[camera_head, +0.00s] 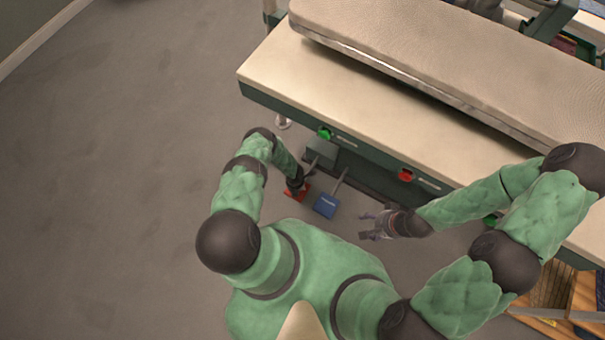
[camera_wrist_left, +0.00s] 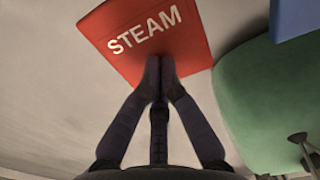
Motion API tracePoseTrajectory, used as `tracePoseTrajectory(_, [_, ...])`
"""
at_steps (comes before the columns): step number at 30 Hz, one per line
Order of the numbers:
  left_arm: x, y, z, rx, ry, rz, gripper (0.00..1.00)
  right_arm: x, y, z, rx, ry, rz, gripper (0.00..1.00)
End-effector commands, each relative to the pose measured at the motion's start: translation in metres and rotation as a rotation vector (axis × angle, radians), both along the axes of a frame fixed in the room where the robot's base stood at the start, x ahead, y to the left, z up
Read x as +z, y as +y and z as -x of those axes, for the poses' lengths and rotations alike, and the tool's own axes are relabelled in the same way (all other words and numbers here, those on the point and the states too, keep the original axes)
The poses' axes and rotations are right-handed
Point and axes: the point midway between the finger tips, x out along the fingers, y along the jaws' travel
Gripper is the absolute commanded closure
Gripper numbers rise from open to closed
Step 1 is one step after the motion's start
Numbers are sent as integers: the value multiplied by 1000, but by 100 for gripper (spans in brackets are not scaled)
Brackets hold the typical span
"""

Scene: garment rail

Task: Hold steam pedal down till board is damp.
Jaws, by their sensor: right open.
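The red steam pedal (camera_head: 303,195) is low by the floor, in front of the pressing table. In the left wrist view the red pedal (camera_wrist_left: 166,32) fills the top middle, with the word STEAM in white. My left gripper (camera_wrist_left: 160,66) is shut with its fingertips together and nothing between them. The tips overlap the pedal's near edge and appear to touch it; how far it is pressed I cannot tell. In the head view the left gripper (camera_head: 297,188) partly hides the pedal. The pale padded board (camera_head: 430,62) shows no clear damp patch or steam. My right gripper (camera_head: 366,228) is open and empty.
A blue pedal (camera_head: 326,205) is just right of the red one. The table edge (camera_head: 290,62) overhangs behind them, with a green button (camera_head: 325,133) and a red button (camera_head: 405,175). Wooden crates (camera_head: 548,300) stand at lower right. The floor at left is clear.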

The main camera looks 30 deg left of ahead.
Motion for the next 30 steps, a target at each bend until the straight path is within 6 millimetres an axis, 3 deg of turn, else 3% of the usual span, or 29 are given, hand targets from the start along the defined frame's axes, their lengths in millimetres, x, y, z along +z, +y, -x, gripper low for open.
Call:
tracePoseTrajectory(15, [44,0,0,0,0,0,100,36,0,0,0,0,0,38])
tracePoseTrajectory(30, [44,0,0,0,0,-1,100,36,0,0,0,0,0,38])
